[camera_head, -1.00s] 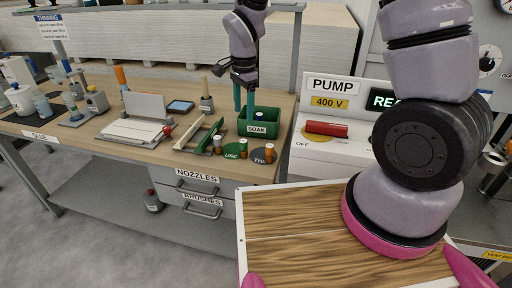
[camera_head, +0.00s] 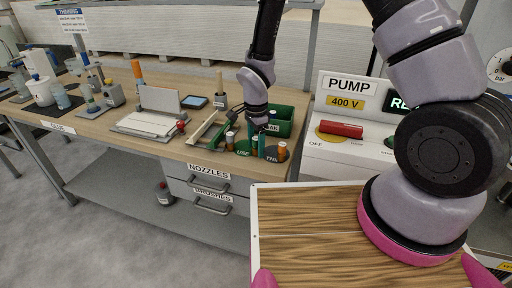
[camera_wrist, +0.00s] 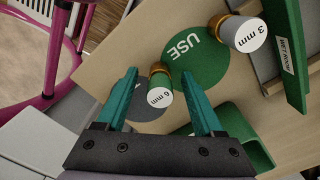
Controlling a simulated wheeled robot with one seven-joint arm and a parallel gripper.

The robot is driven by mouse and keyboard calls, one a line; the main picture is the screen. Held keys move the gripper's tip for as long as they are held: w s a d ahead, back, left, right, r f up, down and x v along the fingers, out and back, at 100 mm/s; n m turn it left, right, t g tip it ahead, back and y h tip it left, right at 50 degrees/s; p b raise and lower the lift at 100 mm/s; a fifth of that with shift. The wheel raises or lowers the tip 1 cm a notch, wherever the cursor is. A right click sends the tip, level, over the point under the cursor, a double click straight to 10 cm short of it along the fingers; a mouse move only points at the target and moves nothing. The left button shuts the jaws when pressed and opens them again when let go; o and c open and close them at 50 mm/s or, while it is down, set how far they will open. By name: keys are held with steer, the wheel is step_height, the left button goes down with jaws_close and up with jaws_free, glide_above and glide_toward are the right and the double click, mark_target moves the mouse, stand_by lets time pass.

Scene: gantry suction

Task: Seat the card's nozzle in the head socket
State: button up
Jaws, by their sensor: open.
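A white-topped nozzle marked 6 mm (camera_wrist: 160,96), with a brass and green body, stands between the two teal fingers of my gripper (camera_wrist: 159,73) in the wrist view. The fingers are open, one on each side; contact cannot be told. A 3 mm nozzle (camera_wrist: 243,34) stands beside the green USE disc (camera_wrist: 197,50). In the head view, my gripper (camera_head: 256,150) is low over the bench front, between the 3 mm nozzle (camera_head: 230,140) and an orange-topped nozzle (camera_head: 282,151) near the THIN disc. I cannot make out the card or the head socket.
The green SOAK bin (camera_head: 283,118) stands just behind my gripper. A green-edged rack (camera_head: 207,130) is to the left, then a white-plated stand (camera_head: 150,124). The PUMP box (camera_head: 345,150) with a red lever is close on the right. The bench front edge is near.

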steer(key=shift+f, duration=0.45)
steer(key=shift+c, duration=0.3)
jaws_close()
